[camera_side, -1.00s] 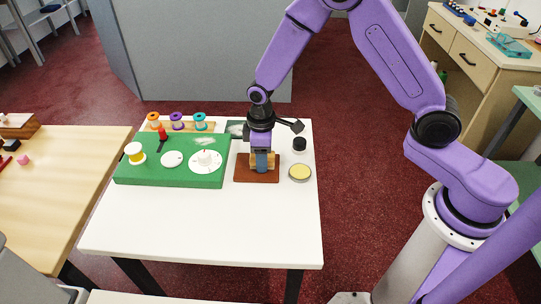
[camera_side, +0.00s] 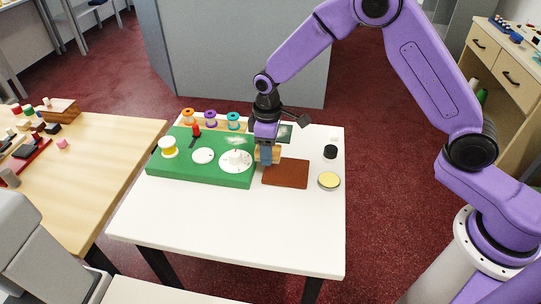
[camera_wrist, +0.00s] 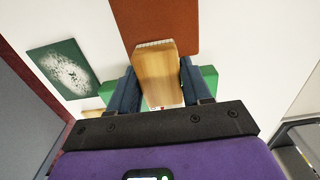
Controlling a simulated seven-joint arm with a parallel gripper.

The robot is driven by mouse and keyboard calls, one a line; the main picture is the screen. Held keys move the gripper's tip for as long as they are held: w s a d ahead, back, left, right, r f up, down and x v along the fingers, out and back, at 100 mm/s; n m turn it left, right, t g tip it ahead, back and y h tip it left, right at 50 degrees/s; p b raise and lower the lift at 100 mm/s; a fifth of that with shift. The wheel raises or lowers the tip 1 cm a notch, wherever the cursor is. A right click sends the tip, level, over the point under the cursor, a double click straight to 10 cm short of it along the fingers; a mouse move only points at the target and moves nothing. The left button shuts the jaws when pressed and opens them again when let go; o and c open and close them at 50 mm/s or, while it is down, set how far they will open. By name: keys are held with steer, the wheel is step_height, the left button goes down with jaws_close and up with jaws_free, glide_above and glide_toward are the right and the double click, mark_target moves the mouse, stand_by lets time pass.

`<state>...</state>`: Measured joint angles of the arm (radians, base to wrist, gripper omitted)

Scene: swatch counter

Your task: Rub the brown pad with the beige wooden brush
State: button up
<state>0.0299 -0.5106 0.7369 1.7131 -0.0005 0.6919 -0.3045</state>
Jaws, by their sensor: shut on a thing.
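The brown pad (camera_side: 287,174) lies flat on the white table, right of the green board. It also shows at the top of the wrist view (camera_wrist: 155,20). My gripper (camera_side: 266,156) is shut on the beige wooden brush (camera_side: 275,154) at the pad's left back edge, close to the green board. In the wrist view the brush (camera_wrist: 157,72) sits between the two blue fingers, with its pale bristle edge overlapping the near edge of the pad. I cannot tell whether the bristles touch the pad.
The green board (camera_side: 200,175) carries a yellow spool, white discs and a red-knobbed part. Several coloured spools (camera_side: 211,119) stand behind it. A dark green speckled swatch (camera_wrist: 65,68) lies behind the pad. A black jar (camera_side: 330,152) and a yellow-topped tin (camera_side: 329,180) stand right. The front table is clear.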

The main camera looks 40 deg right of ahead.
steer(key=shift+r, duration=2.45)
